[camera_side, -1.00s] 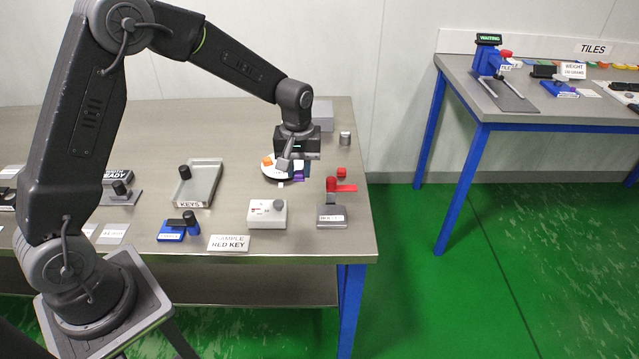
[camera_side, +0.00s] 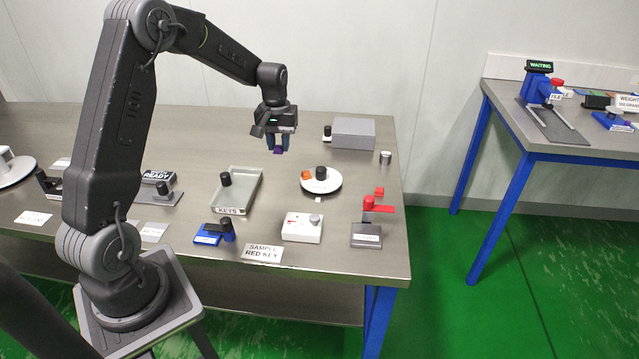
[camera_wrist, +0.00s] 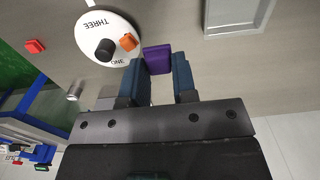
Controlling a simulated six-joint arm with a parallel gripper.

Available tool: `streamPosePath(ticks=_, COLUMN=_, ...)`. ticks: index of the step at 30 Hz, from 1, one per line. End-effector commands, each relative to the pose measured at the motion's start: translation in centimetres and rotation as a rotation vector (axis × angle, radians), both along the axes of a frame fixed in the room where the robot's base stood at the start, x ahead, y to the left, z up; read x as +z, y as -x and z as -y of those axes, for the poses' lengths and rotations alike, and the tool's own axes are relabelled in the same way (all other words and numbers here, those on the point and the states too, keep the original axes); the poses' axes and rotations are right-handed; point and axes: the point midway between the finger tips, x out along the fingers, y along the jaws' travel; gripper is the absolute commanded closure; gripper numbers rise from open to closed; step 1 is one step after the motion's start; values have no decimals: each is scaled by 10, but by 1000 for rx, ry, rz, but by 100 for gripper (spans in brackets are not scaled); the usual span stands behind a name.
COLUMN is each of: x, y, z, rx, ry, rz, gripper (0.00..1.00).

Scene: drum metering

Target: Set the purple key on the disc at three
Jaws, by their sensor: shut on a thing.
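My gripper (camera_side: 278,143) is shut on the purple key (camera_wrist: 157,60); the key sits between the two blue fingertips in the wrist view and shows just below them in the side view (camera_side: 279,151). I hold it raised over the table, left of and behind the white disc (camera_side: 334,188). The disc also shows in the wrist view (camera_wrist: 90,30), with a black knob (camera_wrist: 105,50) at its middle and an orange key (camera_wrist: 129,42) near the label ONE. The label THREE is at its edge; the surface beside that label is bare.
A small red block (camera_side: 379,191) lies behind a red-handled device (camera_side: 372,208). A white box (camera_side: 302,228) stands in front of the disc. The KEYS tray (camera_side: 252,190) is to its left. A grey box (camera_side: 354,133) and a metal cylinder (camera_side: 385,157) stand behind.

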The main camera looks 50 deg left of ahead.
Motion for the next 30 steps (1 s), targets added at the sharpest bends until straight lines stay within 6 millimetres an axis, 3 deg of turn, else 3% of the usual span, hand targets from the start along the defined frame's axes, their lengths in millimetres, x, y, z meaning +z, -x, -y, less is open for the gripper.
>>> streamPosePath(ticks=9, x=-42, y=-48, z=52, rx=-5, ry=1, rz=-2, gripper=96)
streamPosePath(ticks=15, x=-59, y=-68, z=72, rx=-2, ry=0, rz=-1, gripper=96)
streamPosePath(ticks=20, x=-65, y=-73, z=76, rx=0, ry=0, rz=0, gripper=96)
streamPosePath(ticks=30, x=-103, y=-72, z=75, rx=1, ry=-2, rz=-1, gripper=96)
